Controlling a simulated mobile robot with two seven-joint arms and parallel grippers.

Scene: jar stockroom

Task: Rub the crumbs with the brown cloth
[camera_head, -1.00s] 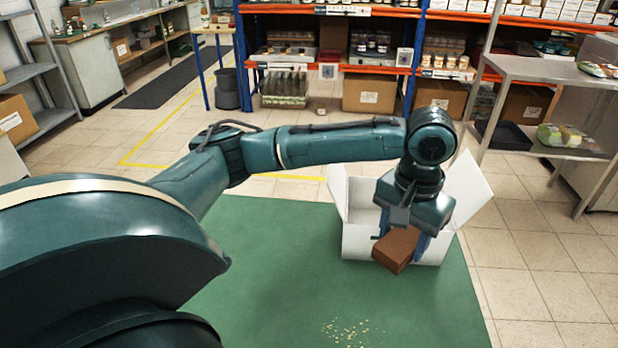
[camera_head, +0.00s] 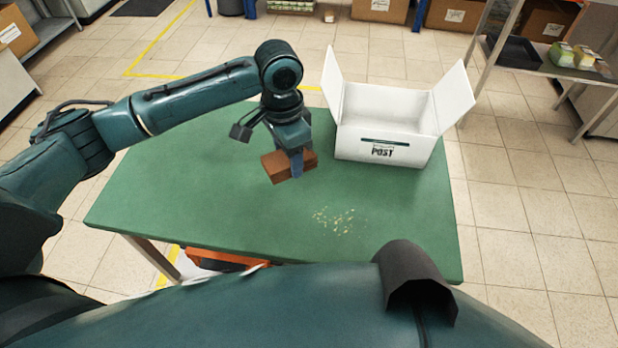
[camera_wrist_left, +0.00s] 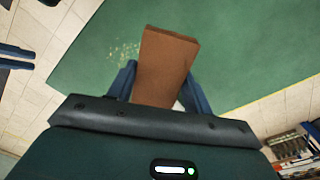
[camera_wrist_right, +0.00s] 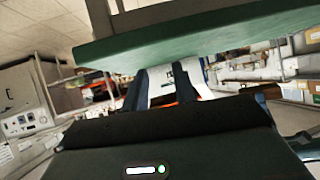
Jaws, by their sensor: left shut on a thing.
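The brown cloth (camera_head: 283,168), a thick folded block, is held in my left gripper (camera_head: 296,170) above the green table. It also shows between the two blue fingers in the left wrist view (camera_wrist_left: 165,65). The pale yellow crumbs (camera_head: 333,221) lie scattered on the table, to the right of and nearer than the cloth; they show left of the cloth in the left wrist view (camera_wrist_left: 125,50). The cloth is apart from the crumbs. My right gripper (camera_wrist_right: 160,85) shows only in its wrist view, low beside the table edge, its fingers apart with nothing between them.
An open white box (camera_head: 388,120) marked POST stands at the table's back right, flaps spread. The green table (camera_head: 190,190) is bare on its left side. A metal shelf unit (camera_head: 560,70) stands beyond on the right.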

